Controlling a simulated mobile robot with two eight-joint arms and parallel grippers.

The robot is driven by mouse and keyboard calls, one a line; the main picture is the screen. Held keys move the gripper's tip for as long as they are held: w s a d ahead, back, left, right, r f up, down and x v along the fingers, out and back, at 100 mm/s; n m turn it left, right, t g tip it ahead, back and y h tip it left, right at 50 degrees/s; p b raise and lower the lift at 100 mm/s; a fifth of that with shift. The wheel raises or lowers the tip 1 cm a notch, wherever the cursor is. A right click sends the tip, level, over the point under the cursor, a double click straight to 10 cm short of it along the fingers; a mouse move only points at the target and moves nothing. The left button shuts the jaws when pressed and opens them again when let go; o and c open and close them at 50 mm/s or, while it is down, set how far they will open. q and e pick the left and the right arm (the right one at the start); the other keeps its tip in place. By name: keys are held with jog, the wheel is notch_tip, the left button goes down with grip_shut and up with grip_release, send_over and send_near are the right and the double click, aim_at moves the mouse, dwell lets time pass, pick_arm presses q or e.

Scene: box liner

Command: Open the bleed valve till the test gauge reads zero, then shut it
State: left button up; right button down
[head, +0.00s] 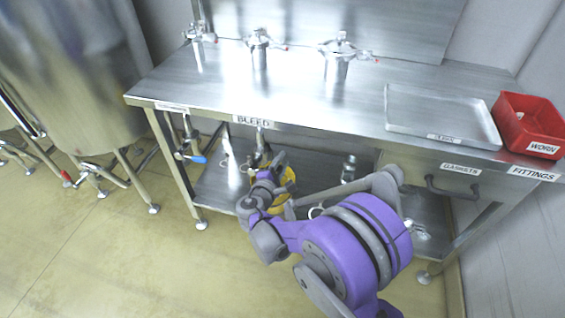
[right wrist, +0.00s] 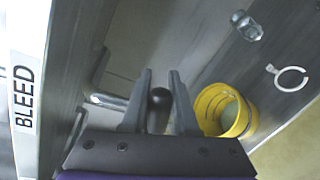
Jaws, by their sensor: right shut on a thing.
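The BLEED label (head: 252,121) is on the table's front edge, and it also shows in the right wrist view (right wrist: 24,103). Below it, a metal valve stem (head: 261,137) hangs under the tabletop. My right gripper (head: 270,164) is under the table edge there. In the right wrist view its fingers (right wrist: 160,80) are shut on the dark handle (right wrist: 158,104) of the bleed valve, whose metal pipe (right wrist: 106,100) shows to the left. My own arm and wrist hide much of the valve in the head view. I cannot make out a test gauge. My left gripper is not in view.
A yellow container (right wrist: 222,110) stands on the lower shelf close to my right gripper. A blue-handled valve (head: 196,157) hangs to the left. A tray (head: 440,118) and a red WORN bin (head: 527,124) sit on the tabletop. A large steel tank (head: 75,75) stands left.

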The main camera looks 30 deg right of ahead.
jog(key=shift+s+d+f+m+t+y+b, duration=0.1)
jog(key=shift+f+m+t+y+b, duration=0.2)
jog(key=shift+f+m, duration=0.75)
jog(key=shift+s+d+f+m+t+y+b, duration=0.15)
jog(key=shift+f+m+b, duration=0.25)
jog(key=shift+f+m, duration=0.6)
jog(key=shift+a, duration=0.1)
jog(key=c, duration=0.7)
grip_release()
jog(key=shift+r, duration=0.1)
jog(key=p+v, duration=0.1)
jog(key=v, duration=0.9)
jog(key=shift+s+a+r+p, duration=0.15)
jog(key=shift+s+a+p, duration=0.1)
jog(key=shift+p, duration=0.15)
